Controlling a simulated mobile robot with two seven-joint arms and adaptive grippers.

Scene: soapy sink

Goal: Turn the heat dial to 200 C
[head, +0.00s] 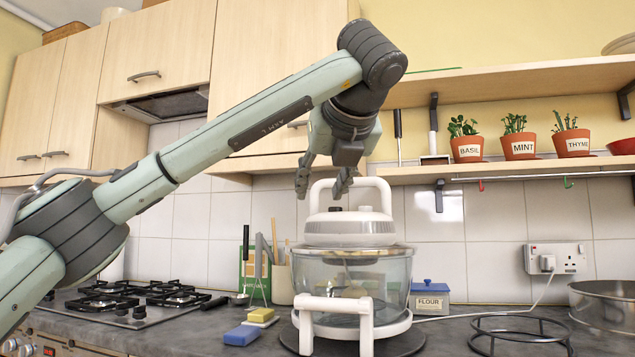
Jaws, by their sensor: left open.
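A white countertop oven with a glass bowl (385,285) stands on the worktop in the middle of the view. Its white lid (340,232) carries an upright loop handle and small raised round parts on top. Which of these is the heat dial, and where it points, is too small to tell. My left gripper (322,184) hangs fingers down over the lid's left part, in front of the handle in the picture. Its fingers are apart with nothing between them. It appears to be above the lid and not touching it. My right gripper is not in view.
A blue and a yellow sponge (261,315) lie at the oven's front left, near the gas hob (130,300). A wire rack (520,330) and a metal pan (605,305) are at right. A shelf (500,85) with potted herbs is at upper right. A cable runs to the wall socket.

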